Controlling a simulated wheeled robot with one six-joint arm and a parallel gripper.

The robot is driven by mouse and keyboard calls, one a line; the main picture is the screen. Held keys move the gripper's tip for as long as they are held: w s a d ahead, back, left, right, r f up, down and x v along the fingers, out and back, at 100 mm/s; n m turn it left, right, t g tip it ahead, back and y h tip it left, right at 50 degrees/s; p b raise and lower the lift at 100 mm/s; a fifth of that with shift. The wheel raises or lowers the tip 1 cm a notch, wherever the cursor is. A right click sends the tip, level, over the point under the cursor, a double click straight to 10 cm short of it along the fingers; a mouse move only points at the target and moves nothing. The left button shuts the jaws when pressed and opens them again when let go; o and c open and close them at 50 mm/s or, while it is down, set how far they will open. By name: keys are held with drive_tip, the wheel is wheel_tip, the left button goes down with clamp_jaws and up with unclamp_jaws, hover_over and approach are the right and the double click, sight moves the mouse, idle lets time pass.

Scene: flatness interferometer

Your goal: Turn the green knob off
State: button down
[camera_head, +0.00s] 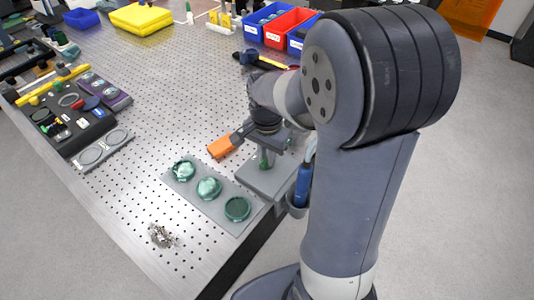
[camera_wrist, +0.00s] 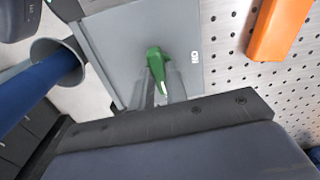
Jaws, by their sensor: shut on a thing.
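The green knob (camera_wrist: 157,66) is a small lever on the flat grey face of the grey instrument (camera_wrist: 120,40). Its narrow, pale-tipped end points down in the wrist view, between the thin grey fingers of my gripper (camera_wrist: 164,92). My gripper is shut on the knob; the contact is partly hidden by the gripper body. A small white label (camera_wrist: 195,57) is right of the knob, its lettering too small to read surely. In the head view, a bit of green knob (camera_head: 264,160) shows above the instrument's grey base (camera_head: 268,183), under my wrist.
An orange block (camera_head: 222,147) sticks out left of the instrument. A grey plate (camera_head: 222,212) with three green round pieces lies in front. A blue cylinder (camera_head: 303,186) stands in a holder at the table edge. The perforated table (camera_head: 175,90) is largely clear at centre.

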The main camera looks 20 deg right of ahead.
drive_tip(key=shift+m, duration=0.4)
drive_tip(key=c, duration=1.4)
unclamp_jaws()
wheel_tip(320, 180, up, 11)
drive_tip(key=shift+f, duration=0.15)
wheel_tip(320, 180, down, 11)
drive_tip(key=shift+r, duration=0.1)
